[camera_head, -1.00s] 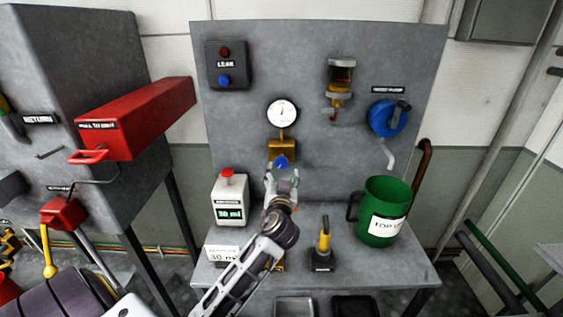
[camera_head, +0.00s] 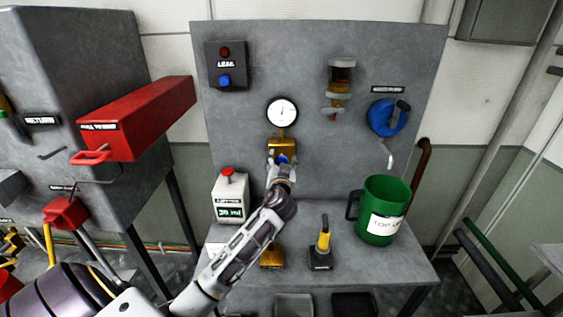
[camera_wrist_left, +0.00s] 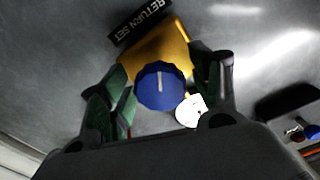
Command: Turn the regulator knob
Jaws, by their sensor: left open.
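The regulator is a brass block (camera_head: 283,146) on the grey panel, below a round white gauge (camera_head: 282,111). Its blue knob (camera_wrist_left: 161,86) has a pale pointer line and sits between the fingers of my left gripper (camera_wrist_left: 163,92) in the left wrist view. The fingers are open, one on each side of the knob, with gaps showing. In the head view my left gripper (camera_head: 281,165) is at the front of the brass block and mostly covers the knob. A label reading RETURN SET (camera_wrist_left: 140,20) is beside the block. My right gripper is not in view.
A green jug (camera_head: 378,212), a white dispenser (camera_head: 230,197) and a yellow-handled tool (camera_head: 323,243) stand on the bench. A red box (camera_head: 140,117) juts out at left.

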